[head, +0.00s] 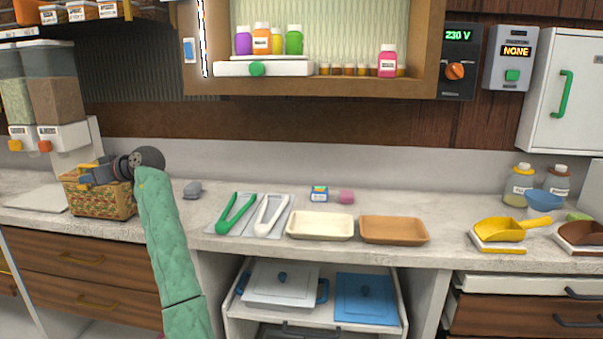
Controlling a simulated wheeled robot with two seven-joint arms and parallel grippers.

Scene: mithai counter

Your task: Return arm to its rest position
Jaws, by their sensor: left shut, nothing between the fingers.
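My left arm in its green sleeve rises from the bottom of the head view. Its wrist bends left over the counter, and my left gripper (84,177) is shut and empty. It is above or at the rim of a woven basket (112,207) on the left of the counter; I cannot tell whether they touch. The gripper hides part of the basket's top. My right gripper is not in view.
Two grain dispensers (55,90) stand behind the basket. Green tongs (236,215), white tongs (268,215), a cream tray (320,226) and a brown tray (393,230) lie mid-counter. A yellow scoop (503,230) lies right. A shelf (330,84) overhangs the back.

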